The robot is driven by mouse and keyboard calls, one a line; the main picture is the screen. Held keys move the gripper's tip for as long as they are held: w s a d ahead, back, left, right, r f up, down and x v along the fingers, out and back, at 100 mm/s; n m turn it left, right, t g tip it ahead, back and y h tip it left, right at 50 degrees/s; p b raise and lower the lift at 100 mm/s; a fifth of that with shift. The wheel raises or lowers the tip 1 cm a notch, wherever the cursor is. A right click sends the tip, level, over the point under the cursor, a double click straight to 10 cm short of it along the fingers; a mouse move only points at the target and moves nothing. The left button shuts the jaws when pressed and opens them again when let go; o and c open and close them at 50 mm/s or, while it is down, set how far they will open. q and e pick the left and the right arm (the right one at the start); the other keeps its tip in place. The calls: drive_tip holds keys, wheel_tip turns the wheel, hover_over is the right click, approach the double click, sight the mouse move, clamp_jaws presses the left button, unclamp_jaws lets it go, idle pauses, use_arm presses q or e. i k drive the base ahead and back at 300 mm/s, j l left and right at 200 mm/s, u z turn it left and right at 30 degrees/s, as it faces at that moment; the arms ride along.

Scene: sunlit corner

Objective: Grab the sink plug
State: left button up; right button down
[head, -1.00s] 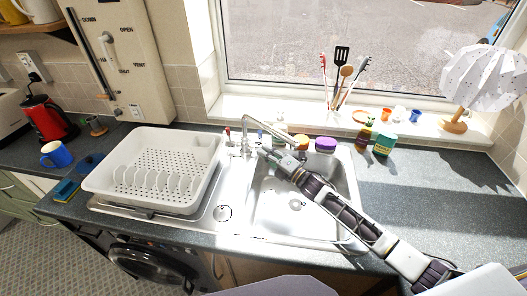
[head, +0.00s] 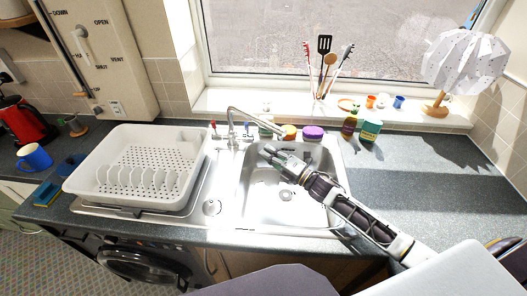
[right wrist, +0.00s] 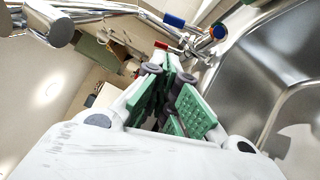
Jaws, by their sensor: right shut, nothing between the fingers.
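The metal sink basin (head: 262,208) is set in the worktop. A round fitting (head: 286,195) sits in its floor. A small round metal piece (head: 212,207) lies on the drainer left of the basin; I cannot tell which of these is the plug. My right gripper (head: 268,150) is over the back left of the basin, near the tap spout (head: 262,118), apart from both round pieces. Its green-padded fingers (right wrist: 172,65) are together and empty in the right wrist view. The round pieces do not show clearly there. My left gripper is out of view.
A white dish rack (head: 105,190) stands left of the basin. The tap (head: 232,130) rises behind it. Jars, including a purple-lidded one (head: 313,132) and a green one (head: 370,131), line the back. The worktop (head: 410,180) at right is clear.

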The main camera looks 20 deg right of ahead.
sight(212, 206)
drive_tip(key=k+j, duration=0.25)
drive_tip(key=j, duration=0.15)
drive_tip(key=k+j, duration=0.55)
drive_tip(key=j, duration=0.25)
drive_tip(key=k+j, duration=0.25)
drive_tip(key=j, duration=0.15)
